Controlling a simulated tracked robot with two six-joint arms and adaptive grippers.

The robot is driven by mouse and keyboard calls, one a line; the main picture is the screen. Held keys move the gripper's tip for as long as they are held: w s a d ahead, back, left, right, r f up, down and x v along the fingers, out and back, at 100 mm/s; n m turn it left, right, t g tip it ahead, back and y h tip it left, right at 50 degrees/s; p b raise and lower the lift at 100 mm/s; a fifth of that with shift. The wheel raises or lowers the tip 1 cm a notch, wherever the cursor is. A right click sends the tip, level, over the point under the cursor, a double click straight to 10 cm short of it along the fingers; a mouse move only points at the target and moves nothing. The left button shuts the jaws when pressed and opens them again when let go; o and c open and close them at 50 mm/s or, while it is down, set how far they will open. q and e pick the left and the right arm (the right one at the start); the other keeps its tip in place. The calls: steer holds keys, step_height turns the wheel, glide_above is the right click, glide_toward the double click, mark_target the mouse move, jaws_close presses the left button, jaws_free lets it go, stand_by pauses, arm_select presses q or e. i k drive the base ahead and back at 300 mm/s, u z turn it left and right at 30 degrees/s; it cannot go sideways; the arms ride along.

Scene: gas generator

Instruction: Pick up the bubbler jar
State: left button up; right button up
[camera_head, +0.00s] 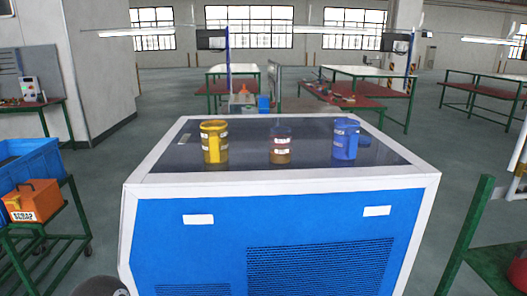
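Three containers stand upright in a row on the dark top of a blue and white cabinet (290,185). On the left is a yellow container (214,145) with a side handle and a pale label. In the middle is a narrower jar (280,143), clear or grey above and brown below, with a pale label; it looks most like the bubbler jar, but no readable name shows. On the right is a blue container (345,140) with a side handle and label. The containers stand apart from each other.
A cart at the left carries a blue bin (30,162) and an orange box (32,203). A green post (470,235) stands at the right. Work tables (375,88) stand behind the cabinet. The cabinet top around the containers is clear.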

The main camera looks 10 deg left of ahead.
mark_target(281, 136)
steer(key=z, duration=0.15)
steer(key=i, duration=0.9)
steer(key=u, duration=0.05)
